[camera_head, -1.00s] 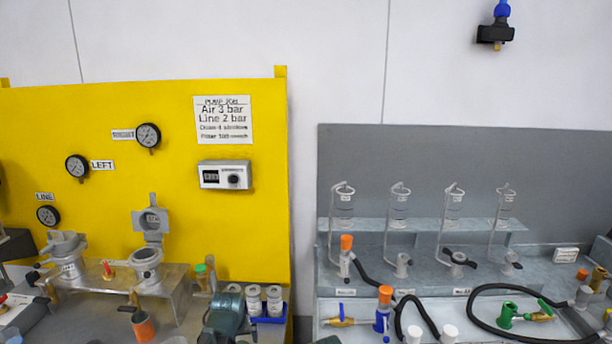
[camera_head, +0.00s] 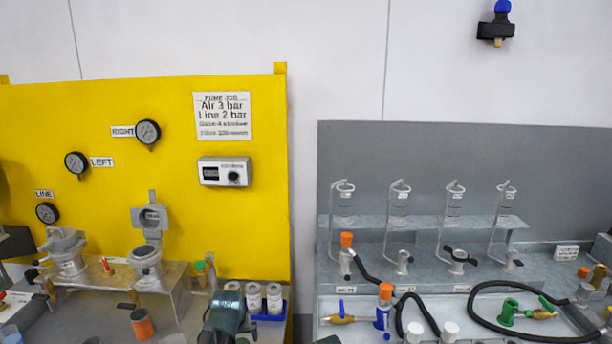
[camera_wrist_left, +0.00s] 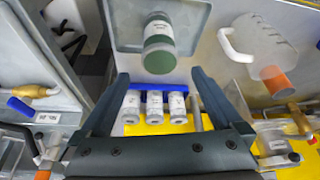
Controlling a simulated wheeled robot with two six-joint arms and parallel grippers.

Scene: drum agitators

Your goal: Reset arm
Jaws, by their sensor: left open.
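My left gripper (camera_head: 222,322) shows at the bottom edge in the head view, in front of the yellow board (camera_head: 100,125) and just left of the white bottles (camera_head: 253,298). In the left wrist view the two dark fingers of the gripper (camera_wrist_left: 160,75) stand well apart. Nothing is held between them. Beyond them, the white bottles (camera_wrist_left: 153,105) stand in a row by a blue holder (camera_wrist_left: 150,86). My right gripper is not in view.
Metal fittings (camera_head: 148,268) stand on a rack below the yellow board. Right, a grey bench holds glass tubes (camera_head: 398,205), a black hose (camera_head: 480,310) and a blue-handled valve (camera_head: 341,318).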

